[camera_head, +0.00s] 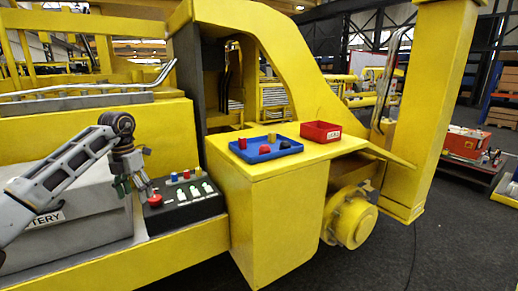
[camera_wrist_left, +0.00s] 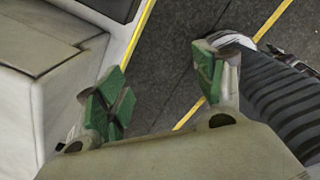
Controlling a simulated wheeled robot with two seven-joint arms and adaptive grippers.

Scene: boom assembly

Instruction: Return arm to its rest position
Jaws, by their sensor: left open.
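My left arm (camera_head: 62,172) comes in from the left in the head view, in front of the grey battery box (camera_head: 85,208). My left gripper (camera_head: 134,190) points downward between the battery box and the black control panel. In the left wrist view its green-padded fingers (camera_wrist_left: 160,95) stand apart with nothing between them. Dark floor and a yellow line show beyond the fingers. My right gripper is in neither view.
The control panel (camera_head: 182,207) with red, blue and yellow knobs is close to the left gripper. A blue tray (camera_head: 262,155) with small parts and a red bin (camera_head: 320,132) stand on the yellow machine body (camera_head: 270,225). Open floor lies at the lower right.

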